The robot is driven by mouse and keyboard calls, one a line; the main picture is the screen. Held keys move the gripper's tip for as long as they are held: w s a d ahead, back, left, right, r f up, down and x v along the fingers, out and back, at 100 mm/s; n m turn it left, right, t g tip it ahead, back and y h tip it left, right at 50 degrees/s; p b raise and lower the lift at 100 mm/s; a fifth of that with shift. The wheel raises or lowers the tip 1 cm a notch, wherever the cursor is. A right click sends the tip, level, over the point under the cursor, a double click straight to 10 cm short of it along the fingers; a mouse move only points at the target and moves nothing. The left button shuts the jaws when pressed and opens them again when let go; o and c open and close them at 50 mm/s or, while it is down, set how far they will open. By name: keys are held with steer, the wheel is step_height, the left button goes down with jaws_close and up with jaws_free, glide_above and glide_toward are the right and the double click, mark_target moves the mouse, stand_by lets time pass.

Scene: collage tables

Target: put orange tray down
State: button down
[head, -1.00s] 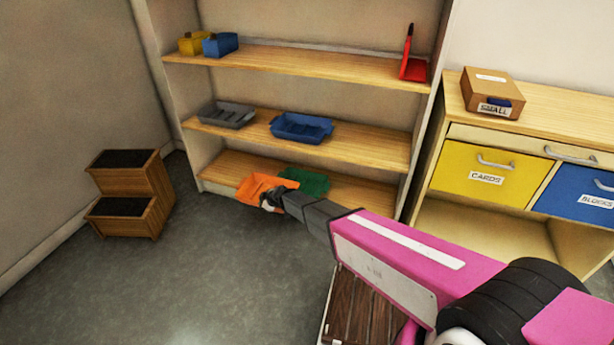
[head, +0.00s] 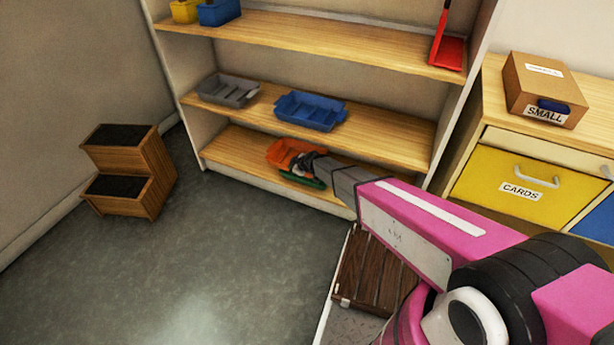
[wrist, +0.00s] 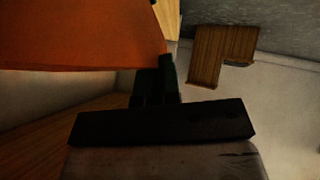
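The orange tray (head: 284,150) is at the bottom shelf of the bookcase, tilted in the head view. My gripper (head: 302,164) is at its right side and appears shut on its edge. In the wrist view the orange tray (wrist: 80,35) fills the upper left, its edge meeting the dark fingers (wrist: 166,75). A green tray (head: 300,181) lies at the front of the same shelf, just below the orange tray and partly hidden by my gripper. Whether the orange tray touches the shelf or the green tray cannot be told.
The bottom shelf (head: 235,150) is clear left of the trays. The middle shelf above holds a grey tray (head: 228,91) and a blue tray (head: 311,111). A wooden step stool (head: 130,170) stands left on open floor. A drawer cabinet (head: 468,150) is at right.

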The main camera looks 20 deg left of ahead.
steer(key=w+d+f, duration=0.2)
steer(key=d, duration=0.1)
steer(key=w+d+f, duration=0.1)
steer(key=d, duration=0.1)
steer(key=shift+d+f, duration=0.1)
steer(key=shift+f, duration=0.25)
steer(key=shift+d+f, duration=0.1)
steer(key=shift+f, duration=2)
steer(key=c, duration=1.3)
jaws_free()
steer(key=shift+c, duration=0.2)
steer(key=v, duration=1.2)
